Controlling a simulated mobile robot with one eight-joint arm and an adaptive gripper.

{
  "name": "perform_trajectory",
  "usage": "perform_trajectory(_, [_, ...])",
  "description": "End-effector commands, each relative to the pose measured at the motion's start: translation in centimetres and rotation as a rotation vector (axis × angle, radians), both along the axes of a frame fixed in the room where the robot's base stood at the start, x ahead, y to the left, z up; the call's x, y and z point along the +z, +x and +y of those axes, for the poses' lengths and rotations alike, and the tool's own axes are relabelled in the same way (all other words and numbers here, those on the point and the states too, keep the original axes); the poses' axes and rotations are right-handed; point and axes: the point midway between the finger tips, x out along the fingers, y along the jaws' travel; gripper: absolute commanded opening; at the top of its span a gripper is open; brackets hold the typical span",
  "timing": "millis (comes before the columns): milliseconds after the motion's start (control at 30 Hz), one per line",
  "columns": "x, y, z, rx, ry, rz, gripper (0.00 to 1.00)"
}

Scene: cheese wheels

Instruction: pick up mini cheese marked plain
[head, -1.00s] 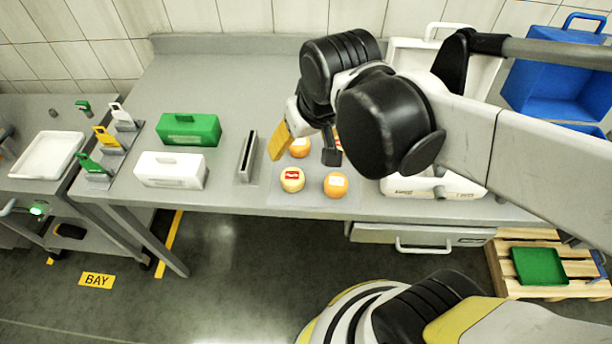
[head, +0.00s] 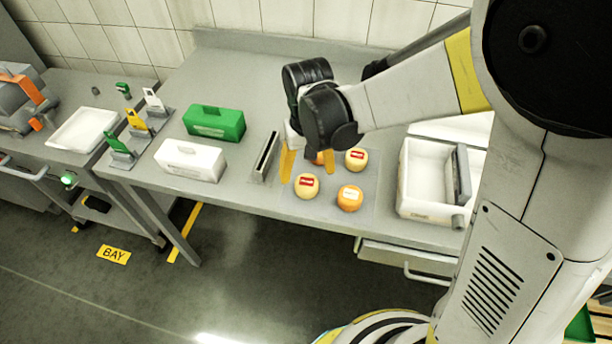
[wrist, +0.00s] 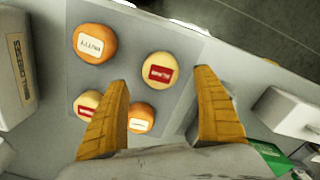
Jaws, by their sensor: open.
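Several mini cheeses sit on a grey mat (head: 376,190): a pale one with a red label (head: 306,186) at front left, an orange one with a white label (head: 350,198) at front right, a pale red-labelled one (head: 356,159) at back right, and an orange one (head: 319,158) at back left, partly hidden by my gripper. My gripper (head: 308,168) is open and empty above the mat's back left. In the wrist view, the front-left cheese (wrist: 160,70) shows between the yellow fingertips (wrist: 162,80); the left finger partly covers the two back cheeses. I cannot surely read any label.
A slotted grey holder (head: 265,156) stands left of the mat. White (head: 190,161) and green (head: 215,122) boxes stand farther left. A white bin (head: 428,208) stands to the right. The table's front edge (head: 300,218) is close to the mat.

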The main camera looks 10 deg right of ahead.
Motion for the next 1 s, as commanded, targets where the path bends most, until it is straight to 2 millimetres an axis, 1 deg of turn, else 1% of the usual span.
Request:
perform_trajectory(167, [-1.4,0.0,0.1,0.0,0.0,0.0,0.79])
perform_trajectory(300, [-3.8,-0.1,0.2,0.0,0.0,-0.001,0.79])
perform_trajectory(400, [-5.1,-0.1,0.2,0.0,0.0,-0.001,0.79])
perform_trajectory(467, [-5.5,-0.1,0.2,0.0,0.0,-0.001,0.79])
perform_trajectory(633, [-5.3,-0.1,0.2,0.0,0.0,-0.001,0.79])
perform_trajectory(667, [-5.3,-0.1,0.2,0.0,0.0,-0.001,0.77])
perform_trajectory(700, [-5.3,-0.1,0.2,0.0,0.0,-0.001,0.65])
perform_trajectory(767, [-5.3,-0.1,0.2,0.0,0.0,-0.001,0.46])
perform_trajectory(800, [-5.3,-0.1,0.2,0.0,0.0,-0.001,0.34])
perform_trajectory(833, [-5.3,-0.1,0.2,0.0,0.0,-0.001,0.25])
perform_trajectory(867, [-5.3,-0.1,0.2,0.0,0.0,-0.001,0.18])
perform_trajectory(1000, [-5.3,-0.1,0.2,0.0,0.0,-0.001,0.18])
